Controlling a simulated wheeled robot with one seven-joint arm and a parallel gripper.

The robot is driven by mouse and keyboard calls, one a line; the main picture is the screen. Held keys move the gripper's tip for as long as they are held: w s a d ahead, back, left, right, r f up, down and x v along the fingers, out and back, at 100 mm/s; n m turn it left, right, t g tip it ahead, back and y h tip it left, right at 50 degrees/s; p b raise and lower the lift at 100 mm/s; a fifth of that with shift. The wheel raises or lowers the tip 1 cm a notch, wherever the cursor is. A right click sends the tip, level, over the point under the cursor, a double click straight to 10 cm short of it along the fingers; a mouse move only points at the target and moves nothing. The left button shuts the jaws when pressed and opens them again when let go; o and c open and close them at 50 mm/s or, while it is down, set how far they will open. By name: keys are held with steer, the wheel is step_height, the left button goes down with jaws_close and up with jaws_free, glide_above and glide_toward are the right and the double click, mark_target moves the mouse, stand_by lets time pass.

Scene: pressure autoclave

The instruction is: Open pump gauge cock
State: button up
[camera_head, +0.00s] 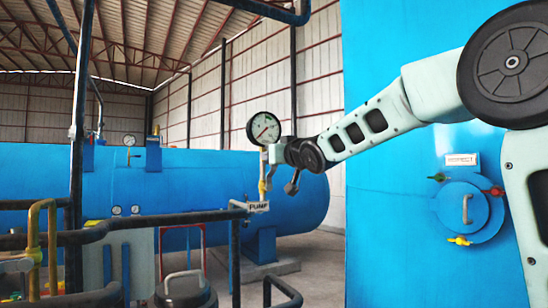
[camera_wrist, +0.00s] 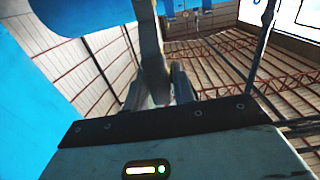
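The pump gauge (camera_head: 263,130) is a round white dial with a dark rim, on a short upright pipe. My gripper (camera_head: 275,154) is beside the pipe just below the gauge, reaching in from the right. In the wrist view my gripper (camera_wrist: 158,92) has its two fingers apart, with a grey pipe-like part (camera_wrist: 150,50) between or just beyond them. Contact with it is unclear. The yellow handle does not show in the wrist view.
A large blue tank (camera_head: 180,185) lies behind. Dark railing pipes (camera_head: 120,225) cross the lower left, and a dark post (camera_head: 80,110) stands at left. A blue vessel (camera_head: 410,240) fills the right, with a round hatch (camera_head: 467,210) and small coloured handles.

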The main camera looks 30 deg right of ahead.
steer(key=shift+o, duration=1.2)
steer(key=s+p, duration=1.4)
steer(key=s, duration=0.3)
steer(key=shift+s+d+p, duration=0.2)
steer(key=shift+d+p, duration=0.1)
steer(key=shift+p, duration=0.05)
